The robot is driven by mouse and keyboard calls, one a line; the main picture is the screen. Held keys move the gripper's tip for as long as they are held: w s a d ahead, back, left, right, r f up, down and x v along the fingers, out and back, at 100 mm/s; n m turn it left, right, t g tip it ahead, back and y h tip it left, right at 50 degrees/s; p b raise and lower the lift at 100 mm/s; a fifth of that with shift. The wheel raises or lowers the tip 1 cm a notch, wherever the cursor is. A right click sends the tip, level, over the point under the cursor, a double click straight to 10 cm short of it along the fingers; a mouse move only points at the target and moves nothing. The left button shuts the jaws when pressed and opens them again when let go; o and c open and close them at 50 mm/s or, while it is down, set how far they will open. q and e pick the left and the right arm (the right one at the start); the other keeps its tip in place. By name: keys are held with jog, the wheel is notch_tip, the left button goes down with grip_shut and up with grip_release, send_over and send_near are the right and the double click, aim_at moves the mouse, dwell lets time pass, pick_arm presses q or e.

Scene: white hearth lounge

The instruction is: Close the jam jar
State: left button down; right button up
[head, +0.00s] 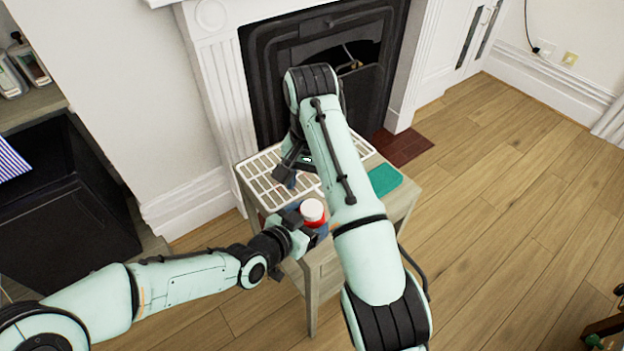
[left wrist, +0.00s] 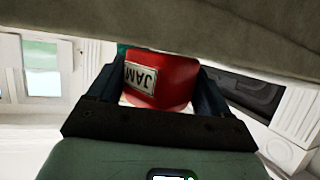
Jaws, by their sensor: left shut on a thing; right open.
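The red jam jar (head: 318,224) is at the front of the small side table (head: 322,262). A white round lid (head: 312,209) shows on top of it; I cannot tell whether it is seated or loose. My left gripper (head: 308,222) is shut on the jar's sides. In the left wrist view the jar (left wrist: 175,85) with its JAM label sits between the two dark fingers (left wrist: 152,95). My right gripper (head: 287,177) is open behind the jar, apart from it, over the table. Its arm hides part of the tabletop.
A white wire rack (head: 262,184) and a green mat (head: 384,179) lie on the table. A black fireplace (head: 262,75) with a white surround stands behind. A dark open basin (head: 60,210) is at the left.

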jog(key=shift+r, duration=0.15)
pick_arm(q)
grip_release()
jog(key=p+v, duration=0.6)
jog(key=v, duration=0.7)
jog(key=shift+s+p, duration=0.15)
jog(key=shift+p, duration=0.15)
pick_arm(e)
notch_tip(320, 180, up, 8)
jog(key=s, duration=0.1)
jog(key=shift+s+r, duration=0.15)
jog(key=shift+s, duration=0.05)
pick_arm(q)
jog(key=shift+a, duration=0.15)
